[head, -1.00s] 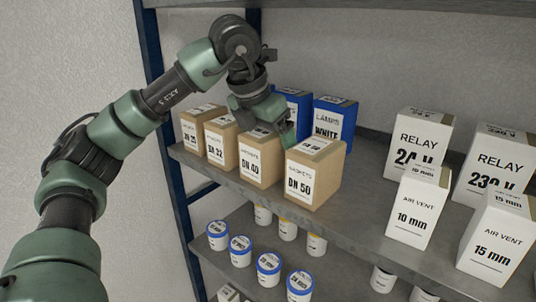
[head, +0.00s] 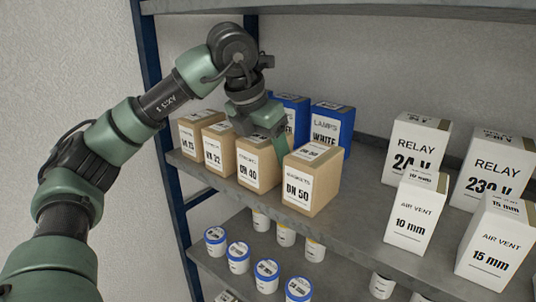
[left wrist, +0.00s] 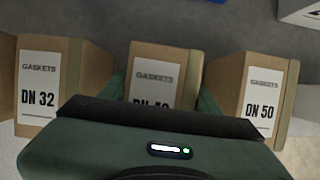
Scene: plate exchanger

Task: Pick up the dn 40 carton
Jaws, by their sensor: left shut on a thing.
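The DN 40 carton (head: 256,166) is a tan gaskets box with a white label, standing on the upper shelf between the DN 32 carton (head: 219,151) and the DN 50 carton (head: 314,181). My left gripper (head: 267,137) reaches down over it from behind and above. In the left wrist view the DN 40 carton (left wrist: 165,75) sits between the two green fingers (left wrist: 160,92), which are shut on it. The lower part of its label is hidden by the gripper body. The carton looks upright. My right gripper is out of view.
The DN 50 carton (left wrist: 265,95) and DN 32 carton (left wrist: 45,85) stand close on either side. Blue lamps boxes (head: 331,125) stand behind. White relay and air vent boxes (head: 416,215) are to the right. Another shelf (head: 488,8) is above; round tubs (head: 267,272) stand below.

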